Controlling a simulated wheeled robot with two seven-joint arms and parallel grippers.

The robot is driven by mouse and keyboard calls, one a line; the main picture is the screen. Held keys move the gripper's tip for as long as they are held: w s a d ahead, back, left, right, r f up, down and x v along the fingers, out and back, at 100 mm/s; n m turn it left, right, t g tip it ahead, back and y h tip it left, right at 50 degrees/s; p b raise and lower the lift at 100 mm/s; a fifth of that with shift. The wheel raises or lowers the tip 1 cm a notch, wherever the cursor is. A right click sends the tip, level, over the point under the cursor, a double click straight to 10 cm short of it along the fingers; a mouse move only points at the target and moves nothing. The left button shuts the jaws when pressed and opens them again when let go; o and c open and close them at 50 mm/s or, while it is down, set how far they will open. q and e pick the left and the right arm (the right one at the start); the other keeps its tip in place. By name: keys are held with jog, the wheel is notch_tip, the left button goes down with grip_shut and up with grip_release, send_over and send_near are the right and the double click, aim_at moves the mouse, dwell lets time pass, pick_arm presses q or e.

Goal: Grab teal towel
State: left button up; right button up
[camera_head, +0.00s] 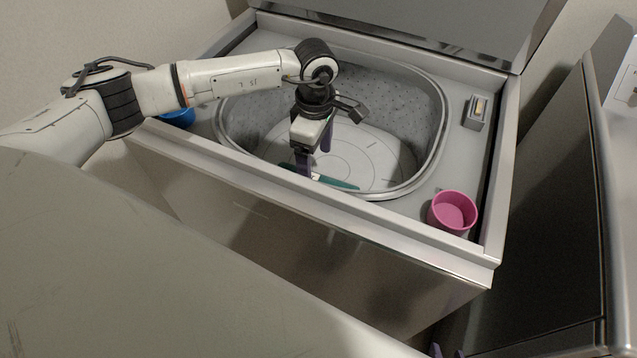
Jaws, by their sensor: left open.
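The teal towel (338,183) lies low in the washer tub, close to the near wall. Only a thin teal strip shows; the tub's front rim and my gripper hide the rest. My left gripper (314,162) reaches down into the tub with its purple fingers apart. One finger overlaps the towel's left part in the picture; I cannot tell if it touches. A small purple tip of what looks like my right gripper (436,350) shows at the bottom edge, mostly cut off.
The top-load washer (345,225) has its lid (410,25) raised at the back. A pink cup (453,212) stands on the right front deck, and a blue item (178,118) on the left. A small grey box (475,112) sits at right. A dark appliance (545,220) stands to the right.

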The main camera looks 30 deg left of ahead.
aim_at(316, 178)
pick_arm(q)
jog(key=shift+s+d+f+p, duration=0.1)
jog(key=shift+f+p, duration=0.05)
jog(key=shift+f, duration=0.85)
jog(key=shift+s+d+f+p, duration=0.1)
jog(key=shift+s+f+p, duration=0.05)
jog(key=shift+f, duration=0.85)
jog(key=shift+s+d+f+p, duration=0.1)
jog(key=shift+f+p, duration=0.05)
jog(key=shift+f, duration=0.85)
jog(key=c, duration=1.3)
